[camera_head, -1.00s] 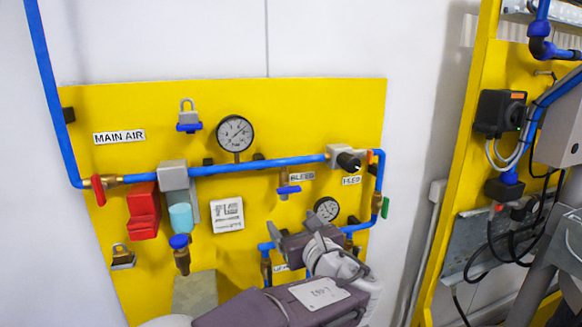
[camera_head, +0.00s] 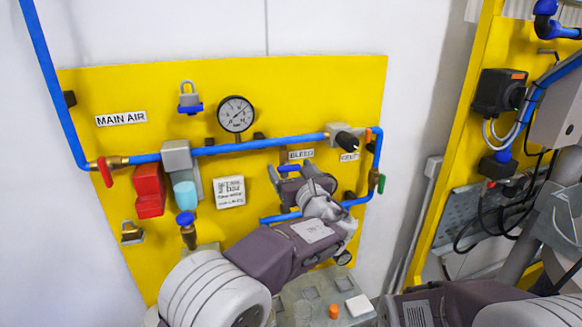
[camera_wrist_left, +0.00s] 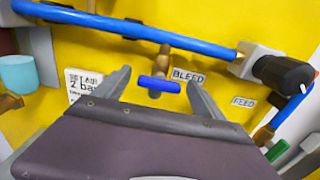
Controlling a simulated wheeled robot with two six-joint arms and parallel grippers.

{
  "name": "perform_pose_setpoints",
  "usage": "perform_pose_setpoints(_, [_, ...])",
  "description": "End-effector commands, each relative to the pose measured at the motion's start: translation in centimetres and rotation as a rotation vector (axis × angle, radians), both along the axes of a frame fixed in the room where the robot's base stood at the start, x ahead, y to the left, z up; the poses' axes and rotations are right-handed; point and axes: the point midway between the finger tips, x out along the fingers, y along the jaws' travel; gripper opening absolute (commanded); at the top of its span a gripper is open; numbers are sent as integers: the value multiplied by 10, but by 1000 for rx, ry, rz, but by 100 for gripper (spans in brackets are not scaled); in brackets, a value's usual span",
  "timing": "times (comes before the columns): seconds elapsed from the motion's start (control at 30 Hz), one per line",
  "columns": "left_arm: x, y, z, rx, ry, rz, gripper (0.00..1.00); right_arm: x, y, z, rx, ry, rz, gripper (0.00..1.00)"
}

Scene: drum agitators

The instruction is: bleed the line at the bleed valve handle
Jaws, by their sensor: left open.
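The bleed valve handle is a small blue bar on a brass stem under the blue pipe. In the left wrist view the bleed valve handle (camera_wrist_left: 158,84) is next to the BLEED label (camera_wrist_left: 188,77). In the head view only a bit of blue handle (camera_head: 289,168) shows above my gripper. My left gripper (camera_head: 290,177) is open and empty in front of the board. In the wrist view its fingers (camera_wrist_left: 158,80) stand left and right of the handle, with gaps on both sides. I cannot tell how far the tips are from it in depth.
A blue pipe (camera_head: 260,145) crosses the yellow board (camera_head: 90,225) just above the handle. A black-knobbed regulator (camera_head: 345,139) is to the right, a pressure gauge (camera_head: 235,113) to the upper left. A grey surface with small parts (camera_head: 300,298) is below.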

Motion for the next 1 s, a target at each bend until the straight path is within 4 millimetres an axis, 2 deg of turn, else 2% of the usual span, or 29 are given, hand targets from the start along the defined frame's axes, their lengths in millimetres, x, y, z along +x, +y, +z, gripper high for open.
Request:
perform_pose_setpoints(0.1, [0,0,0,0,0,0,77,0,0,-1,0,0,0,87])
perform_pose_setpoints(0.3, [0,0,0,-1,0,0,22,0,0,-1,0,0,0,87])
perform_pose_setpoints(0.33, [0,0,0,-1,0,0,18,0,0,-1,0,0,0,87])
perform_pose_setpoints(0.67, [-1,0,-3,-59,-20,-1,18,0,0,-14,0,0,0,87])
perform_pose_setpoints(1.0, [-1,1,-7,-309,-103,-1,18,0,0,-57,0,0,0,87])
